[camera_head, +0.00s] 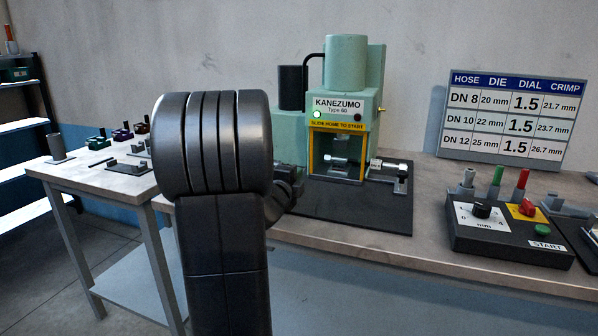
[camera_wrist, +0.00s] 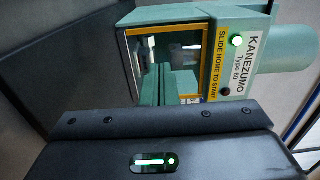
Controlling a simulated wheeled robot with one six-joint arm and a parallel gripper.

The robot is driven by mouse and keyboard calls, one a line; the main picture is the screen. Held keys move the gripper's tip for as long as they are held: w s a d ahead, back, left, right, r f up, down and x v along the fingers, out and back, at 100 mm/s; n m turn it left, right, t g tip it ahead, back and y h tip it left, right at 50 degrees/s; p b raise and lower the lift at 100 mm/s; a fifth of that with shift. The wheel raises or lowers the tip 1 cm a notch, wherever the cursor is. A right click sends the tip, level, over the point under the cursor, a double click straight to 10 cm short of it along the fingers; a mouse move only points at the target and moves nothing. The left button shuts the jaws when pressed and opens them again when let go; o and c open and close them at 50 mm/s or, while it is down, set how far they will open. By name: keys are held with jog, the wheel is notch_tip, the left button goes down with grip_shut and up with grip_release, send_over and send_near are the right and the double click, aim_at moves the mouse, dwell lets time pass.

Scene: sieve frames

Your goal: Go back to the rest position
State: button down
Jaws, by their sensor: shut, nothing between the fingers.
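My gripper (camera_head: 291,188) shows partly from behind my dark arm in the head view, just left of the press opening. It is shut and holds nothing. A metal fitting (camera_head: 388,166) lies at the yellow-framed opening of the press.
A control box (camera_head: 510,240) with a dial and a START button sits on the bench at right. Coloured pegs stand behind it. A hose chart (camera_head: 515,118) leans at the wall. A side table (camera_head: 95,178) with small parts is at left. Shelves are at far left.

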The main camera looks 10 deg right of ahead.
jog(key=shift+s+a, duration=0.15)
jog(key=shift+s, duration=0.05)
